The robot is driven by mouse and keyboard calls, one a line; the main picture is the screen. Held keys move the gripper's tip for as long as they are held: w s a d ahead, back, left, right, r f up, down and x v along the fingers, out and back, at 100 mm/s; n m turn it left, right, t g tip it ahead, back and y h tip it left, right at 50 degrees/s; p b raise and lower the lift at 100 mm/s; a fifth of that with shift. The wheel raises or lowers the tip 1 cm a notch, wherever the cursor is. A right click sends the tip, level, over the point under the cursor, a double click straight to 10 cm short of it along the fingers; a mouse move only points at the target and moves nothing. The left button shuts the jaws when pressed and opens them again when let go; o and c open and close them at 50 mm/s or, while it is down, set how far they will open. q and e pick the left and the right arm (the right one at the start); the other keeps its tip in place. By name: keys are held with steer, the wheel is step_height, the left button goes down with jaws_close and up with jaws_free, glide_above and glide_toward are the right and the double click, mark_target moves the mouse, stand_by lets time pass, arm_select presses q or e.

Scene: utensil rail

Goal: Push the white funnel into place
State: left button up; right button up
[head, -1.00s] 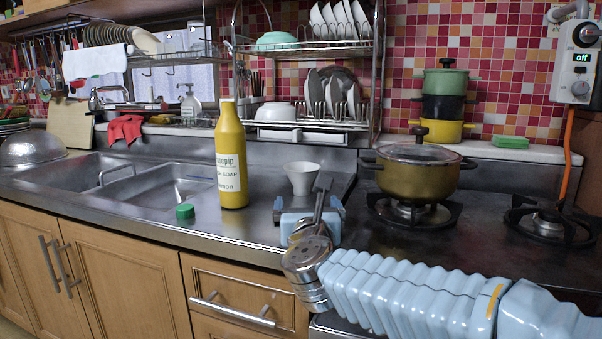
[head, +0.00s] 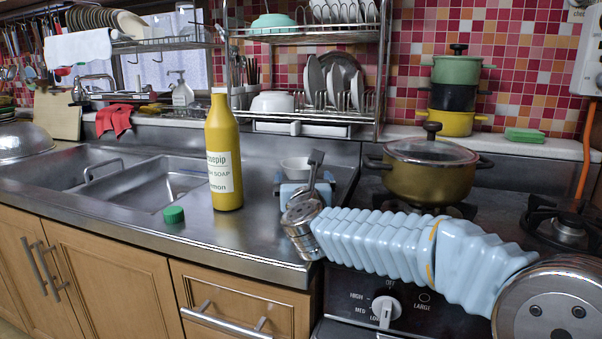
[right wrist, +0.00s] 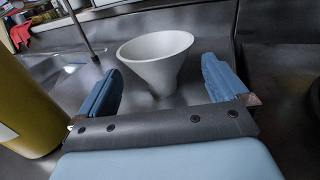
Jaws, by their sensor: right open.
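The white funnel (head: 297,167) stands with its wide mouth up on the steel counter, right of the yellow soap bottle. In the head view, my right gripper (head: 304,182) hides its lower part. The funnel also shows in the right wrist view (right wrist: 157,58), with its narrow end down. My right gripper is open, one blue finger on each side of the funnel's lower part in that view. I cannot tell whether either finger touches it. The gripper looks empty. My left gripper is out of view.
The yellow soap bottle (head: 224,150) stands close left of the gripper. A green cap (head: 173,215) lies near the counter's front edge. A lidded pot (head: 428,174) sits on the stove to the right. The dish rack (head: 315,118) is behind.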

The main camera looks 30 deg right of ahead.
mark_target(301, 161)
steer(key=x, duration=0.1)
steer(key=p+x, duration=0.1)
steer(key=x, duration=0.1)
steer(key=p+x, duration=0.1)
steer(key=shift+w+r, duration=0.25)
steer(key=shift+w, duration=0.05)
steer(key=shift+w+d, duration=0.25)
steer(key=shift+w, duration=0.25)
steer(key=c, duration=0.9)
steer(key=shift+r, duration=0.4)
step_height(301, 161, up, 3)
steer(key=shift+f+p, duration=0.2)
steer(key=shift+p, duration=0.2)
steer(key=s+a+r, duration=0.2)
steer(key=s+r, duration=0.1)
steer(key=s, duration=0.1)
steer(key=s+a+r, duration=0.2)
steer(key=s+r, duration=0.1)
steer(key=s, duration=0.1)
steer(key=s+a+r, duration=0.2)
steer(key=s+r, duration=0.1)
steer(key=s, duration=0.1)
steer(key=shift+s+a+r, duration=0.25)
steer(key=shift+s, duration=0.05)
